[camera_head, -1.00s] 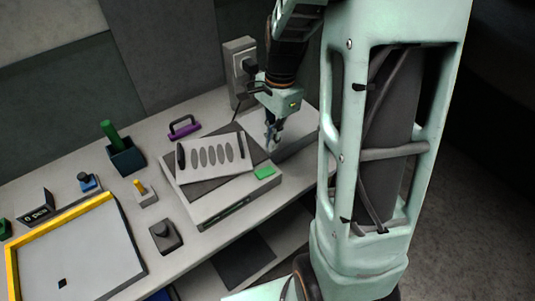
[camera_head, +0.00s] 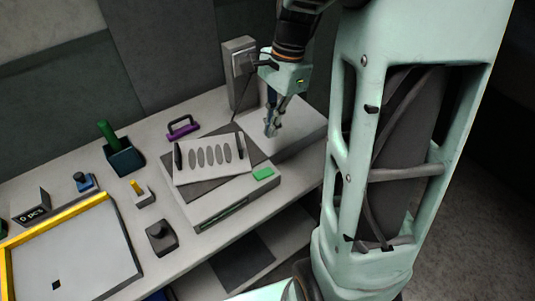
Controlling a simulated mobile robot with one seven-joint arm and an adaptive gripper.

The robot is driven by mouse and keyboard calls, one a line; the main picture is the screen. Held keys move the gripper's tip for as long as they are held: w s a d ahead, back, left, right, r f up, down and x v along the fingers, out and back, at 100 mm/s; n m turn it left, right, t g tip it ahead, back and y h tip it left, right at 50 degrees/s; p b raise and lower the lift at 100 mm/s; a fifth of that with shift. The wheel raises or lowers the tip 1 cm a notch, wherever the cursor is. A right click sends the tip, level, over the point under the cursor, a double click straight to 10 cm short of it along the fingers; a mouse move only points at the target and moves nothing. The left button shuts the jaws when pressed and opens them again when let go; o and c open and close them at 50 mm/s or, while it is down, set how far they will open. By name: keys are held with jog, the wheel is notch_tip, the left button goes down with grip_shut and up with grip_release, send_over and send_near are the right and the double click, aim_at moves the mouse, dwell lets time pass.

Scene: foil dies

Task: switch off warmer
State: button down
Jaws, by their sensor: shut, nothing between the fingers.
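A light grey boxy unit (camera_head: 207,213) on the bench, likely the warmer, has a green block (camera_head: 263,174) at its right front corner. A dark sheet and a pale slotted plate (camera_head: 213,160) with two dark handles lie on top of it. My gripper (camera_head: 271,131) is shut and empty, pointing down above a pale box (camera_head: 300,128) right of the unit. I cannot tell whether its tips touch that box. A grey upright box (camera_head: 240,72) with a dark knob-like part stands behind the gripper, partly hidden by my wrist; a cord runs down from it.
A yellow-edged tray (camera_head: 75,262) fills the front left.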

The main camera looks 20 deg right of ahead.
aim_at(260, 175)
jog(key=shift+a, duration=0.1)
jog(key=a+f, duration=0.1)
jog(key=f, duration=0.3)
jog(key=a+f, duration=0.1)
jog(key=f, duration=0.4)
jog(key=s+f, duration=0.1)
jog(key=f, duration=0.3)
jog(key=shift+a+f, duration=0.3)
jog(key=shift+a, duration=0.1)
